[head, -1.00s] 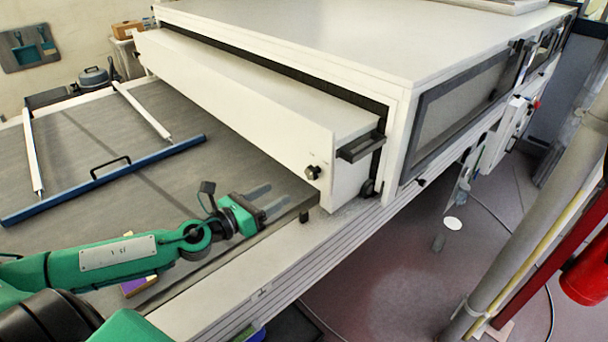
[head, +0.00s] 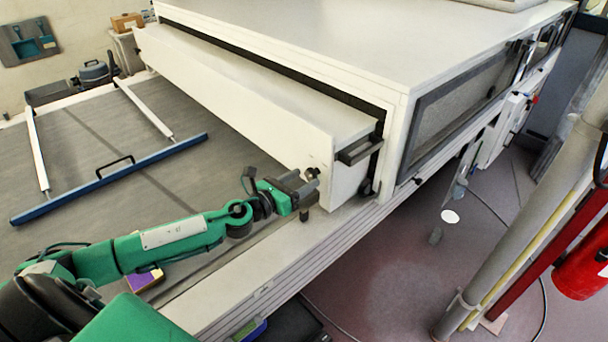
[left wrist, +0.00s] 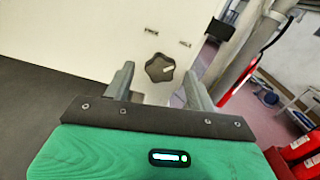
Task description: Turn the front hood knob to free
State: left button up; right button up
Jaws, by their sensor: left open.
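The front hood knob (head: 312,173) is a small dark knob on the near end of the white hood front (head: 235,105). In the left wrist view the knob (left wrist: 159,67) is black and lobed, with a white pointer mark towards its right side. Two small labels sit above it, one to the upper left and one to the upper right; they are hard to read. My left gripper (head: 306,187) is open and faces the knob. In the wrist view its fingers (left wrist: 159,80) stand either side of the knob, not closed on it. My right gripper is not in view.
A dark handle (head: 360,149) sticks out from the hood's end, right of the knob. The dark belt (head: 150,200) carries a blue-barred frame (head: 110,178) at left. A grey post (head: 520,210) and a red extinguisher (head: 580,262) stand at right.

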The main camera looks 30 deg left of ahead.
pick_arm(q)
jog(key=shift+w+d, duration=0.2)
jog(key=shift+w, duration=0.35)
jog(key=shift+c, duration=0.3)
jog(key=c, duration=0.9)
